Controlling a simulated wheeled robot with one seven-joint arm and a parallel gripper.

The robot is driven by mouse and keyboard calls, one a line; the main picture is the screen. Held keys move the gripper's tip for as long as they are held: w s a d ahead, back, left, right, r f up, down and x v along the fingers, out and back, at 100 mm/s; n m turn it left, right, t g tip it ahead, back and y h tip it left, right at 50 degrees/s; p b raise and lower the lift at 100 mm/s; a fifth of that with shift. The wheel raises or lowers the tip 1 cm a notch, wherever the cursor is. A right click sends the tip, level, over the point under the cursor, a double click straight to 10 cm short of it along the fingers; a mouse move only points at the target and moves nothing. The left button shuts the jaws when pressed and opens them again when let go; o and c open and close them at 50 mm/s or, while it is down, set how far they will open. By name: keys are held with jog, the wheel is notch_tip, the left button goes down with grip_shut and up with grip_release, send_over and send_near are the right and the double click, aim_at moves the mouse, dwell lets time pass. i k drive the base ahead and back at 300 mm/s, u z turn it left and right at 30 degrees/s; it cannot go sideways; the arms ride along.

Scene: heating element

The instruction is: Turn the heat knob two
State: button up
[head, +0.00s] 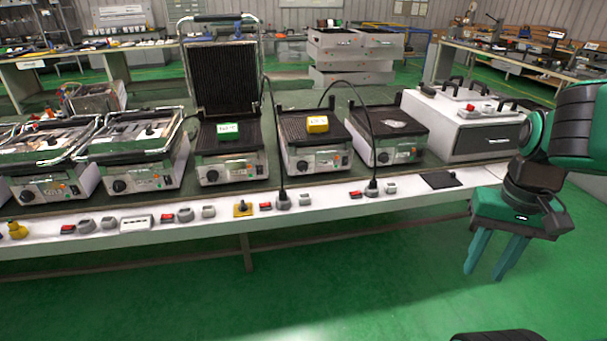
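A row of contact grills stands on a long bench, each with a round black heat knob on its front panel. Knobs show at the far left (28,196), on the second grill (120,186), on the raised-lid grill (212,176), on the grill with the yellow tag (302,166) and on the rightmost grill (383,157). I cannot tell which is numbered two, nor read the knob settings. My gripper (484,273) hangs at the right, pointing down over the green floor in front of the bench. Its two fingers are apart with nothing between them. It touches no knob.
The bench's white front ledge (335,208) carries red switches, grey sockets and plugs with black cables (371,145) rising from them. A white appliance (470,120) stands at the bench's right end. The green floor (330,285) in front is clear.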

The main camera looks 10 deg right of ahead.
aim_at(302, 166)
jog(key=u, duration=0.05)
jog(key=i, duration=1)
jog(key=z, duration=0.05)
